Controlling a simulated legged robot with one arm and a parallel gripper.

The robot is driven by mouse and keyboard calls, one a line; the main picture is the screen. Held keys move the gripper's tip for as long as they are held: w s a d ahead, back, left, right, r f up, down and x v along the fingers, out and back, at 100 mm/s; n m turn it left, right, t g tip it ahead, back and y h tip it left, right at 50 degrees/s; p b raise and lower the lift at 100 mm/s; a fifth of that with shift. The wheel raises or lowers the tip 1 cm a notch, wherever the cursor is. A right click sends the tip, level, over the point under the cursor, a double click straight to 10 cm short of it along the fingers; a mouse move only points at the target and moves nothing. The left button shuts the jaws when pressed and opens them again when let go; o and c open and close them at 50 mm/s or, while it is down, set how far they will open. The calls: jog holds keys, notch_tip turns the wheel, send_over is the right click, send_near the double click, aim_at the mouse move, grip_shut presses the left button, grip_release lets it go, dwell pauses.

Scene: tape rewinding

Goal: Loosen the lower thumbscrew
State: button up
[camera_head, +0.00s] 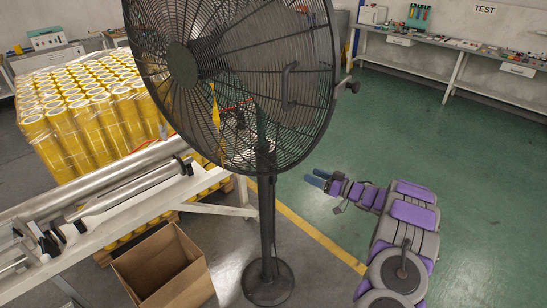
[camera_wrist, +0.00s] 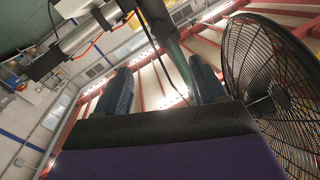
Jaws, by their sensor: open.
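I cannot clearly make out the lower thumbscrew in either view. A dark knob (camera_head: 349,87) juts out at the right side of the black pedestal fan (camera_head: 182,66), in the head view. My gripper (camera_head: 319,179) is low at the right of the fan's pole (camera_head: 267,210), apart from it, with its blue fingers pointing left. In the wrist view my gripper (camera_wrist: 163,88) is open, its two fingers spread with nothing held. Beyond them a grey-green post (camera_wrist: 178,62) and dark cables show, and the fan cage (camera_wrist: 272,85) is at the right.
A workbench (camera_head: 110,225) with metal rollers is at the left. Yellow tape rolls (camera_head: 85,110) are stacked behind it. An open cardboard box (camera_head: 160,270) lies on the floor near the fan's round base (camera_head: 268,283). The green floor (camera_head: 440,140) at the right is clear.

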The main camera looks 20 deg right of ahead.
jog(key=b+x, duration=0.2)
jog(key=x, duration=1.5)
jog(key=shift+w, duration=0.15)
jog(key=shift+c, duration=0.6)
jog(key=shift+a, duration=0.15)
jog(key=c, duration=0.9)
jog(key=shift+c, duration=0.2)
